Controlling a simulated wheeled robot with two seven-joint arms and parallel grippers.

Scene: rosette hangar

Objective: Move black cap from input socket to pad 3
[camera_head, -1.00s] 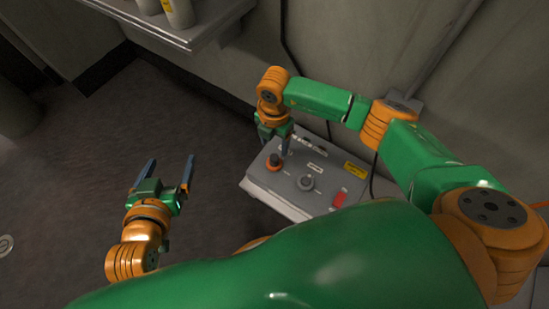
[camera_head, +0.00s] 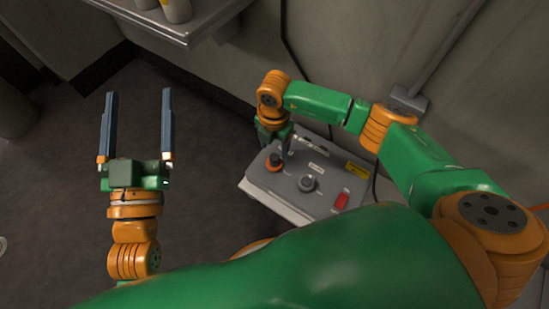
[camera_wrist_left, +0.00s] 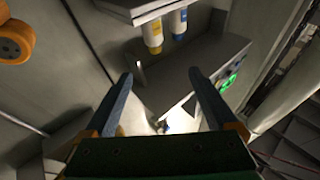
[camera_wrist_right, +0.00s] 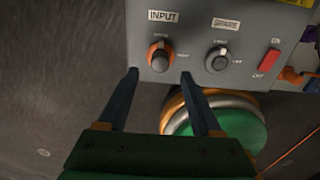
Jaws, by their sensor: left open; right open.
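A grey box (camera_head: 325,205) stands at the right of the head view. On it, a dark cap (camera_head: 274,159) sits upright in an orange-ringed socket; in the right wrist view the cap (camera_wrist_right: 160,58) is under the INPUT label. My right gripper (camera_head: 288,148) is over the box, partly hidden by its own wrist. In the right wrist view its open fingers (camera_wrist_right: 160,75) point toward the cap, one tip either side in the picture; I see no grip on it. My left gripper (camera_head: 139,93) is open and empty, far left of the box. I cannot make out pad 3.
A grey knob (camera_head: 307,183) under the SPARE label and a red switch (camera_head: 341,201) are on the same box. A metal shelf (camera_head: 195,28) with bottles (camera_head: 176,10) is at the upper left. A wall stands behind the box. The floor (camera_head: 215,130) between shelf and box is clear.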

